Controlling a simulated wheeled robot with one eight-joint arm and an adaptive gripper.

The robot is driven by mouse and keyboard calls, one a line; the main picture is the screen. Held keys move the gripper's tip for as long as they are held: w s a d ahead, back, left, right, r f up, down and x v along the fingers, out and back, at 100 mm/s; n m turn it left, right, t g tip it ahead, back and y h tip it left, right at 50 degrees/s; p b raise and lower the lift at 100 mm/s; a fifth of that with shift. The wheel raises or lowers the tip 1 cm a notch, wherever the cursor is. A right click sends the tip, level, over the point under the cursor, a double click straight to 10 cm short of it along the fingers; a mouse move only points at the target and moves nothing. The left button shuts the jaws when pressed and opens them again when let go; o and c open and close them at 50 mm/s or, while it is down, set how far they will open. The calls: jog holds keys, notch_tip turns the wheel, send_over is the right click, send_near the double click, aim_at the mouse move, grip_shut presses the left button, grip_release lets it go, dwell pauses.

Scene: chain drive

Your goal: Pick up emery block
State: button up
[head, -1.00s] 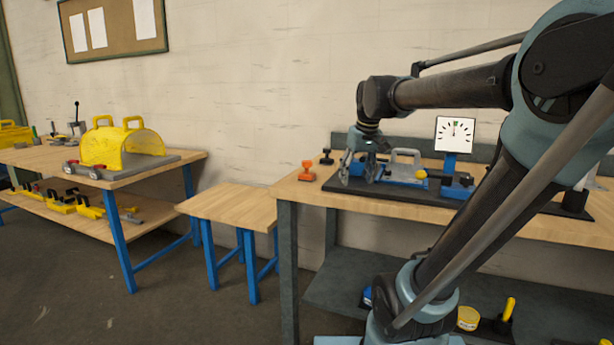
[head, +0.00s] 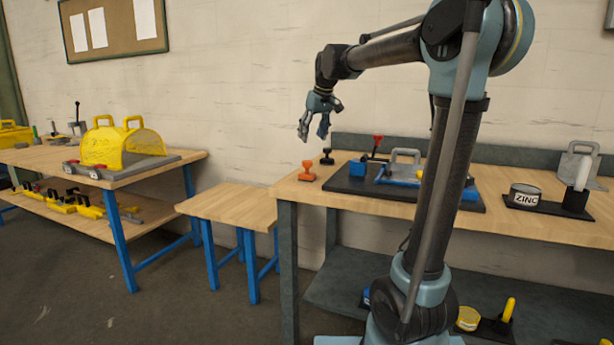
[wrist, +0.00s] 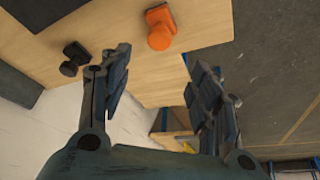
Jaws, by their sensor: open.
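I cannot tell which thing is the emery block. An orange knobbed piece (head: 307,171) stands at the left end of the right-hand bench; it also shows at the top of the wrist view (wrist: 160,28). A smaller black knobbed piece (head: 327,157) stands behind it and shows at the left in the wrist view (wrist: 73,60). My gripper (head: 313,134) is open and empty, raised above the bench's left end near these two pieces. In the wrist view its spread fingers (wrist: 158,72) have nothing between them.
A dark plate (head: 345,186) on the bench carries a blue fixture and a red-handled lever (head: 376,146). A zinc tin (head: 525,194) stands at right. A low wooden stool (head: 228,202) has a bare top. The left bench holds a yellow guard (head: 122,146).

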aim_at(308, 161)
jog(key=x, duration=0.8)
jog(key=shift+d+x, duration=0.15)
jog(key=shift+x, duration=1.2)
jog(key=shift+d+x, duration=0.1)
jog(key=shift+x, duration=1.25)
jog(key=c, duration=1.3)
